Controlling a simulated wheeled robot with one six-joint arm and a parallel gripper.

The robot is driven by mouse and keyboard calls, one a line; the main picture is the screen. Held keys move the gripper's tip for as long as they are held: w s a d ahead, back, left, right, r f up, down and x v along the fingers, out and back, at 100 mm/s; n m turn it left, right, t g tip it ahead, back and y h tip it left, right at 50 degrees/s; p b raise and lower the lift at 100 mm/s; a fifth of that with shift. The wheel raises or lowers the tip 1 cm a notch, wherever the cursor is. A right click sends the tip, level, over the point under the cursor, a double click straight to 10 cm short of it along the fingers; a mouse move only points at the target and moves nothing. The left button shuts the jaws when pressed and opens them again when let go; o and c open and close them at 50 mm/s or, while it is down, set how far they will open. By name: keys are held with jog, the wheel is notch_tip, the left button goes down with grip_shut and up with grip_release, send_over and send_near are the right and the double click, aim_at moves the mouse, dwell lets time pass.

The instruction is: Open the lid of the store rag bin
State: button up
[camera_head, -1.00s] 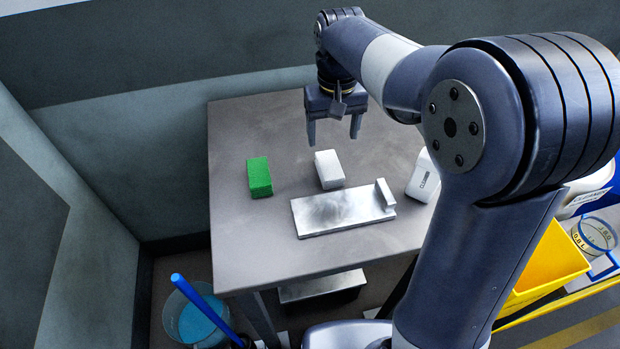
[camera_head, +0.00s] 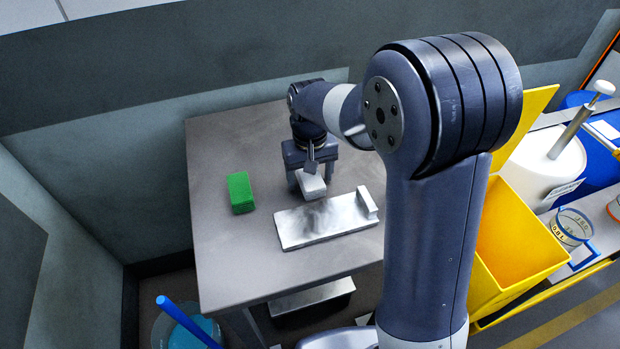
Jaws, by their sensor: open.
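My gripper (camera_head: 309,188) is open and points down over the table, with its fingers at either side of a small white block (camera_head: 311,186). I cannot tell whether the fingers touch the block. A yellow bin (camera_head: 515,240) stands at the right, beyond the table, and its inside shows from above. A yellow panel (camera_head: 527,125) rises behind it, partly hidden by my arm, and looks like a raised lid. No label shows that names it the store rag bin.
The grey table (camera_head: 230,270) holds a green block (camera_head: 241,192) and a metal plate with a raised end (camera_head: 325,221). A white container (camera_head: 545,165) with a pump and a clear measuring cup (camera_head: 573,227) stand at the right. A bucket (camera_head: 180,330) is on the floor at lower left.

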jog(key=shift+c, duration=0.2)
jog(key=c, duration=1.1)
notch_tip(320, 180, up, 10)
jog(key=shift+r, duration=0.1)
